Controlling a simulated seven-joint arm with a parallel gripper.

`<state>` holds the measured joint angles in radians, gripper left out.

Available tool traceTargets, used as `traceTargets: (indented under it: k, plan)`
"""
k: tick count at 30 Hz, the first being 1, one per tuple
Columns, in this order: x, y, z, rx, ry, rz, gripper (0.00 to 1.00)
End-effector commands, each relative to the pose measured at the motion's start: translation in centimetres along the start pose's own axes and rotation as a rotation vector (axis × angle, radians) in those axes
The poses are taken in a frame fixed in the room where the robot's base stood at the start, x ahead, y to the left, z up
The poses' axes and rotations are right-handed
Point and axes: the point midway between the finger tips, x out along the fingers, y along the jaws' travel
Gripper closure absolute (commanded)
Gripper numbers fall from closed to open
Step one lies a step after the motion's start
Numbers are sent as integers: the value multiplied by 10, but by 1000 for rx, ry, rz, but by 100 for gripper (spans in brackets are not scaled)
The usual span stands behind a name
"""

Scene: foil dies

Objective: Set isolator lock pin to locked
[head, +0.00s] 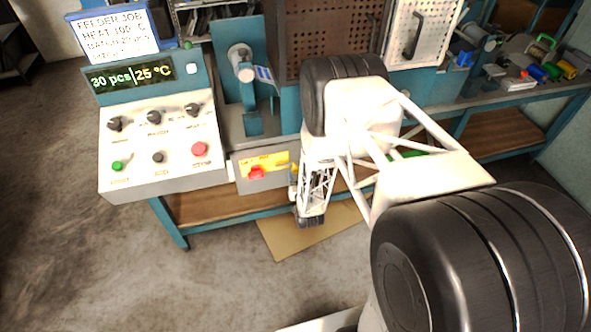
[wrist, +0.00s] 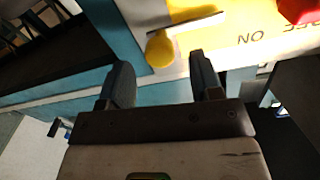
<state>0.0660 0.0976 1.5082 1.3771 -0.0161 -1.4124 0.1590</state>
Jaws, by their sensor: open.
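The isolator panel, a yellow plate (head: 272,162) with a red switch knob (head: 256,173), is on the front of the grey box beside the control console. In the wrist view the yellow plate (wrist: 195,12) carries printed letters including "ON", and the red knob (wrist: 298,10) is at the top right corner. The lock pin has a yellow ball-like end (wrist: 160,49) and a thin grey rod above it, at the plate's edge. My gripper (wrist: 159,66) is open, with its fingertips either side of the yellow end in the picture. I cannot tell whether they touch it.
The control console (head: 165,165) with black knobs, green button and red button stands left of the panel. A teal press (head: 240,85) is behind. A perforated board (head: 328,30) and a cluttered bench (head: 530,85) lie behind and right. Cardboard (head: 290,240) lies on the floor.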

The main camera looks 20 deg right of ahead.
Motion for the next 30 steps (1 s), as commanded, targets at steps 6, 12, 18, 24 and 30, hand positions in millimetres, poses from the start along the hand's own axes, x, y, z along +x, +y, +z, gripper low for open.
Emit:
traceTargets:
  k: [6, 12, 18, 24, 30]
  plan:
    - [26, 0, 0, 0, 0, 0, 42]
    - [41, 0, 0, 0, 0, 0, 42]
    - [45, 0, 0, 0, 0, 0, 42]
    - [45, 0, 0, 0, 0, 0, 45]
    - [44, 0, 0, 0, 0, 0, 75]
